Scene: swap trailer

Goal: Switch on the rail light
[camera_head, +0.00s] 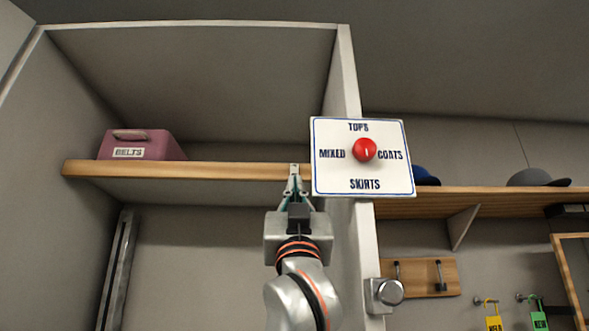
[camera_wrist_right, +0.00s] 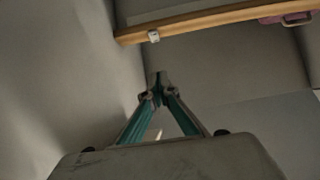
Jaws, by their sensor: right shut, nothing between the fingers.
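My right gripper (camera_head: 294,172) is raised in front of the wooden shelf's front edge, just left of the sign board in the head view. Its fingers are shut and empty. In the right wrist view the closed fingertips (camera_wrist_right: 158,80) point up toward the shelf, apart from it in the picture. There, a small white block (camera_wrist_right: 154,36) sits on the shelf's edge near its end; I cannot tell if it is the rail light's switch. A silver round knob (camera_head: 390,291) is on the upright panel at lower right. No lit light shows. My left gripper is not in view.
The wooden shelf (camera_head: 230,170) holds a pink box (camera_head: 140,145) labelled BELTS. The white sign (camera_head: 330,185) bears a red knob (camera_head: 364,149). Right of the panel are a shelf with caps (camera_head: 538,177), a hook board (camera_head: 420,278) and hanging tags (camera_head: 494,322).

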